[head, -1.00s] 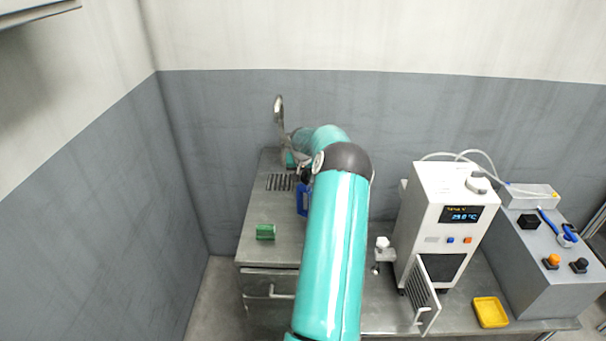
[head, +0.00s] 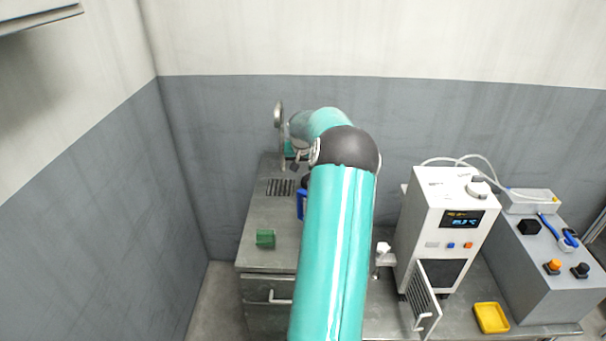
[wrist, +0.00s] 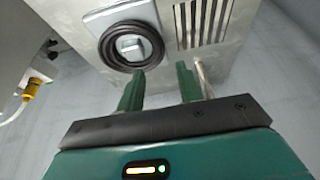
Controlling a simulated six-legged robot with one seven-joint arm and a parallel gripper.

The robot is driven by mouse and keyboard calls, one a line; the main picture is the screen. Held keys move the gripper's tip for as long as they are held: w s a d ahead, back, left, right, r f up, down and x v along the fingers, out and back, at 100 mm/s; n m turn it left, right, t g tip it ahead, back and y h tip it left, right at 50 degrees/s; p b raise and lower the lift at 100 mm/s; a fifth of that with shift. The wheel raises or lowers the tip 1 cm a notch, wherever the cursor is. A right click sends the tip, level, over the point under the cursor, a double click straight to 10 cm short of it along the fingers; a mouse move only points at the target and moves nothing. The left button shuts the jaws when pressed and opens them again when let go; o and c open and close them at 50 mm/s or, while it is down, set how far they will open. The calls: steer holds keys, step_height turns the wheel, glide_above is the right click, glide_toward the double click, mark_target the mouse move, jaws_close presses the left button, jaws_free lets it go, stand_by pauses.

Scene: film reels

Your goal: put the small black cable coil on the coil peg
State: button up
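The black cable coil (wrist: 153,42) shows in the wrist view as a flat ring of several turns. It lies against a grey-blue plate (wrist: 100,20), around a pale square-ended block (wrist: 130,47) that looks like the peg. I cannot tell how far the block stands out through the ring. My gripper (wrist: 160,70) has two green fingers spread apart with nothing between them. Its fingertips are just below and right of the coil in the picture, apart from it as far as I can see. In the head view my arm hides the gripper, and I cannot make out the coil.
A slotted grate (wrist: 203,20) is beside the coil; the bench grate (head: 281,187) shows in the head view. A green block (head: 265,239) sits on the bench. A white instrument (head: 440,225) with an open door and a yellow tray (head: 491,318) are to the right.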

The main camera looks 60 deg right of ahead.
steer(key=w+a+r+n, duration=0.2)
steer(key=w+a+r, duration=0.25)
steer(key=a, duration=0.35)
steer(key=w+a+r+n, duration=0.1)
steer(key=w+a+r, duration=0.2)
steer(key=a+r, duration=0.4)
steer(key=w+a+r+n+t, duration=0.1)
steer(key=a+r+n, duration=0.15)
steer(key=a, duration=0.85)
steer(key=a+r+n, duration=0.1)
steer(key=a+r, duration=0.3)
steer(key=a, duration=0.6)
steer(key=s+a+r+n+t, duration=0.1)
steer(key=s+a, duration=0.1)
steer(key=a, duration=0.4)
steer(key=s+a+r+n+y, duration=0.1)
steer(key=s+a, duration=0.2)
steer(key=a, duration=0.2)
steer(key=s+a+r+n+t, duration=0.1)
steer(key=s+a, duration=0.1)
steer(key=a, duration=0.4)
steer(key=s+a+f+n+y, duration=0.3)
steer(key=s+a, duration=0.8)
steer(key=shift+s+f+t, duration=0.15)
steer(key=shift+f+t, duration=0.15)
steer(key=shift+s+a, duration=0.1)
